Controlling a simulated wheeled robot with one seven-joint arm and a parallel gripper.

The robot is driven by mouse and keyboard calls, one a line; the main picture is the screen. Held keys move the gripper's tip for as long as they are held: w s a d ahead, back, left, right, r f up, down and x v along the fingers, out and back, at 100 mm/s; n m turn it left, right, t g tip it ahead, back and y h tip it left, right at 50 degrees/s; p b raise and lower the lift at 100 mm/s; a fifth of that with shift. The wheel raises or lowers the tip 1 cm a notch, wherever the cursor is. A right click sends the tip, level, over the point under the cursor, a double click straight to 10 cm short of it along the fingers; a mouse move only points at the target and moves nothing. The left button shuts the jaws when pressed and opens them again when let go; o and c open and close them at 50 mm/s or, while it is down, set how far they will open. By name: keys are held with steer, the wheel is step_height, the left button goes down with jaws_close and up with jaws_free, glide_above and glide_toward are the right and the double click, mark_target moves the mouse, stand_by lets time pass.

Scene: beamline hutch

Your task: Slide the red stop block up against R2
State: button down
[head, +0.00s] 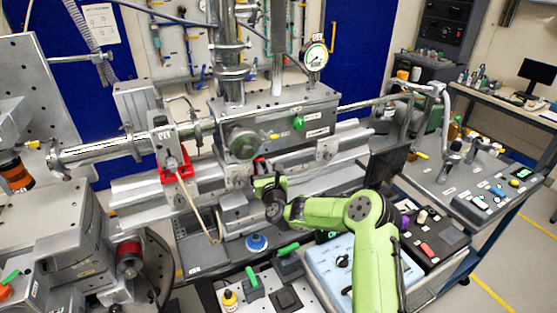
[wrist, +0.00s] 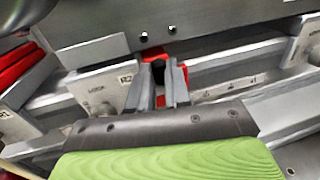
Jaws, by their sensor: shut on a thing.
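The red stop block (wrist: 182,72) sits on the rail, between the fingers of my gripper (wrist: 168,90) in the wrist view. My gripper is shut on it, and the fingers hide much of it. The R2 carriage (wrist: 104,88), a silver block with an R2 label, is just left of the left finger. I cannot tell whether the block touches R2. In the head view my green arm reaches the front of the rail with its gripper (head: 264,182). A small bit of the red block shows above it, right of R2 (head: 236,172).
R1 (head: 162,138) stands further left with a red bracket (head: 175,172). A grey housing (head: 278,125) overhangs the rail closely above. Another silver carriage (head: 327,150) is to the right. The rail (wrist: 225,82) between it and the block looks clear.

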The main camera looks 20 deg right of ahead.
steer(key=shift+a, duration=0.55)
steer(key=c, duration=1.1)
jaws_free()
steer(key=shift+s+a, duration=0.1)
steer(key=s+b, duration=0.5)
steer(key=s, duration=1)
steer(key=shift+s, duration=0.35)
